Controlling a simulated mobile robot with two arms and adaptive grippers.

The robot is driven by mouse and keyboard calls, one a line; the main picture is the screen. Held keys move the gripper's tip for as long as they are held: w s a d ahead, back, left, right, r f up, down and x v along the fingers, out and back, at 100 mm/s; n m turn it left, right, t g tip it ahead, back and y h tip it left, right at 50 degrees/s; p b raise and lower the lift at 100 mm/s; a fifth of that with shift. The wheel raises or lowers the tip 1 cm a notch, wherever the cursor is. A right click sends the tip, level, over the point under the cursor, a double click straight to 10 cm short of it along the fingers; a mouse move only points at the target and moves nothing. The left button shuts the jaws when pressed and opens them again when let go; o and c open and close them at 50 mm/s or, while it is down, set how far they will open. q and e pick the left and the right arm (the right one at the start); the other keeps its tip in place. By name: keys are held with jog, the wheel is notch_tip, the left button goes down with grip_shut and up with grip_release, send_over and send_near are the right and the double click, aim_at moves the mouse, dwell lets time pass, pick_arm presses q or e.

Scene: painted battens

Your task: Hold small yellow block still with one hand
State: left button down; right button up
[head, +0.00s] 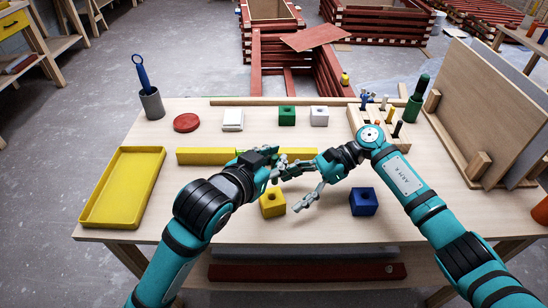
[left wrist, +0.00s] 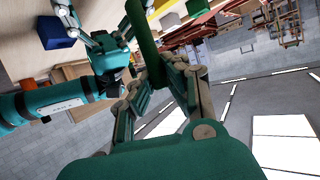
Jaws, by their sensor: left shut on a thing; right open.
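The small yellow block (head: 272,203), with a hole in its top, stands near the front middle of the table. My right gripper (head: 293,190) is open just beyond and to the right of it, its fingers spread towards the left. I cannot tell whether a finger touches the block. My left gripper (head: 276,166) is above and beyond the block, in front of the long yellow batten (head: 196,156). In the left wrist view it is shut on a dark green rod-like handle (left wrist: 147,45). The rest of that green thing is mostly hidden in the head view.
A blue block (head: 363,202) stands right of the yellow block. Green (head: 287,116) and white (head: 319,116) blocks stand farther back. A yellow tray (head: 122,188) lies at left, a wooden tool rack (head: 357,119) at back right.

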aim_at(276, 199)
jog(key=shift+x, duration=2.55)
jog(key=c, duration=1)
jog(key=o, duration=0.9)
jog(key=c, duration=1.1)
